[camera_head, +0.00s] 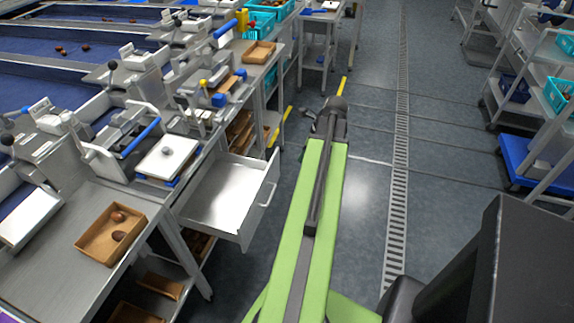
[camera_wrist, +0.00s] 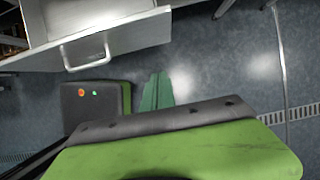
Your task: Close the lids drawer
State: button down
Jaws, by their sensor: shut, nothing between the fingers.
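The open lids drawer (camera_head: 232,198) sticks out from under the bench into the aisle. It is a pale metal tray, and its inside looks empty. Its front carries a bar handle (camera_head: 268,194). The drawer also shows at the upper left of the wrist view (camera_wrist: 130,36), with its handle (camera_wrist: 86,52) facing down in the picture. My green arm reaches up the head view, to the right of the drawer. My gripper (camera_head: 333,107) is at its dark far end, shut and empty, beyond the drawer and clear of the handle. Its fingertips are hard to make out.
The aisle floor (camera_head: 367,205) is clear beside the drawer, with a drain grate (camera_head: 398,190). Racks with teal crates (camera_head: 558,94) stand at the right.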

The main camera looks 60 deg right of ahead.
jog(key=w+a+f+b, duration=0.2)
jog(key=w+f+b, duration=0.5)
jog(key=f+b, duration=0.1)
jog(key=shift+w+f, duration=0.25)
jog(key=shift+f, duration=0.15)
jog(key=shift+d, duration=0.1)
